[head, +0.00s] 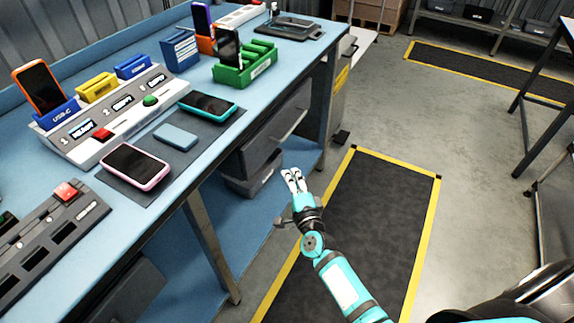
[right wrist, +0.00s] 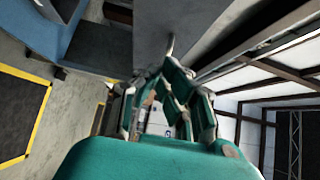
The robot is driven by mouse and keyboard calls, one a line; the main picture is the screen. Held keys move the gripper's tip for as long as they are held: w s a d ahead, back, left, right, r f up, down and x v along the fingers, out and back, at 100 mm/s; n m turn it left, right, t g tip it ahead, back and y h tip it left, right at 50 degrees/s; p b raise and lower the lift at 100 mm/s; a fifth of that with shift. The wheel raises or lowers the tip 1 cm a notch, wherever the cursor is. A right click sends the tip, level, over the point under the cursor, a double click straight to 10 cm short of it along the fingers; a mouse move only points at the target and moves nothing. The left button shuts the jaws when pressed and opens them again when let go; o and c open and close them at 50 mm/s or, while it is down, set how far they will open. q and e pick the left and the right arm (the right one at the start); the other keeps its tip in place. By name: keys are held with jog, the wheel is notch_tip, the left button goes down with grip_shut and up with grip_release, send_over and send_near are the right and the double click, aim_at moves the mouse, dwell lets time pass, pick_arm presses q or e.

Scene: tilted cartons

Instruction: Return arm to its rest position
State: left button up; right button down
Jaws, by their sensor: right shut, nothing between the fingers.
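My right gripper (head: 292,176) is at the end of my teal right arm, which comes in from the bottom of the head view. It hangs in the air beside the blue workbench (head: 235,112), off its front side and over the floor. Its fingers look close together and nothing shows between them. In the right wrist view the right gripper (right wrist: 168,72) is at the middle, with no object held. My left gripper is not in view.
On the bench lie a pink-edged phone (head: 135,167), a teal phone (head: 208,104) and a blue block (head: 176,137) on a dark mat. A grey console (head: 110,118) and a green holder (head: 245,66) stand behind. A yellow-edged floor mat (head: 372,215) lies right of the bench.

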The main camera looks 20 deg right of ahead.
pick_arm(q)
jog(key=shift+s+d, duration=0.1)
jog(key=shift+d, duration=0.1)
pick_arm(e)
jog(key=shift+s+a, duration=0.1)
jog(key=shift+s, duration=0.85)
